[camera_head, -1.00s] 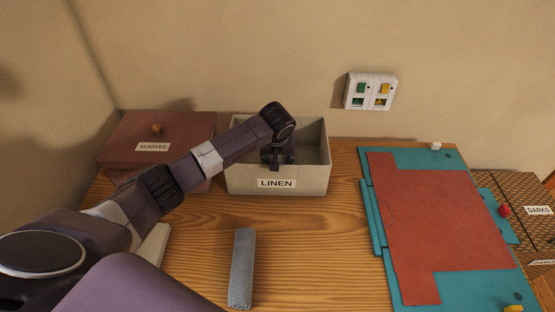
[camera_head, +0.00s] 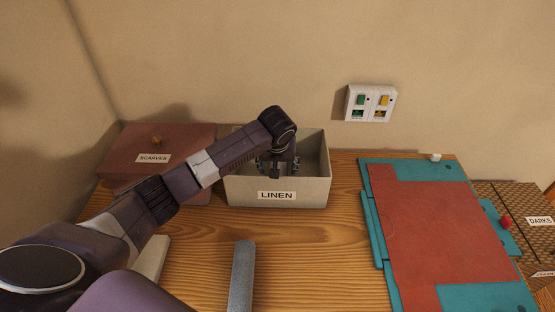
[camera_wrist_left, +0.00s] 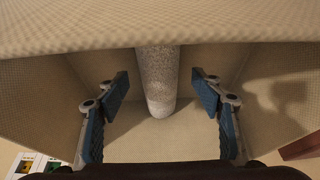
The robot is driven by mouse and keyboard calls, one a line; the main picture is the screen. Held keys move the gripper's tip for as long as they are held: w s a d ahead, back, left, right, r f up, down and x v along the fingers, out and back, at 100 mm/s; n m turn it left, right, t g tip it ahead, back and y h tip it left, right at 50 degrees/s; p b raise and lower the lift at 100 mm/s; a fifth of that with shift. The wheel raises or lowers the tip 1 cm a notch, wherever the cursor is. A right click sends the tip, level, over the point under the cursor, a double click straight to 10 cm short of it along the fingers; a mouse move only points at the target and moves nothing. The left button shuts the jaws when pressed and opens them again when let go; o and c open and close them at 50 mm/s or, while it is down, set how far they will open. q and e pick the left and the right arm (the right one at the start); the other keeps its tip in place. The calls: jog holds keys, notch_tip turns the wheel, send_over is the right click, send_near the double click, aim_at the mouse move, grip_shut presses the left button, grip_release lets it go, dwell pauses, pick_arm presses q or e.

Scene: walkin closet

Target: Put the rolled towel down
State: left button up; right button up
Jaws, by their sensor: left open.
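A grey speckled rolled towel (camera_wrist_left: 160,85) lies inside the beige LINEN box (camera_head: 245,193), in the left wrist view. One end points toward my gripper; the other passes out of sight behind the near box wall (camera_wrist_left: 75,35). My left gripper (camera_head: 278,168) is over the box in the head view. Its blue-padded fingers (camera_wrist_left: 162,98) are open, one on each side of the towel, with a visible gap on both sides. The towel in the box is hidden in the head view. A second grey rolled towel (camera_head: 242,277) lies on the table in front of the box.
A reddish SCARVES box (camera_head: 180,142) stands left of the LINEN box. A teal board (camera_head: 410,160) with a red folded sheet (camera_head: 440,225) lies to the right. A woven DARKS container (camera_head: 515,205) is at far right. Bare wooden table (camera_head: 310,260) lies between towel and board.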

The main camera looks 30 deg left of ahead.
pick_arm(q)
jog(key=v, duration=0.8)
jog(key=shift+s+r, duration=0.15)
jog(key=shift+r, duration=0.2)
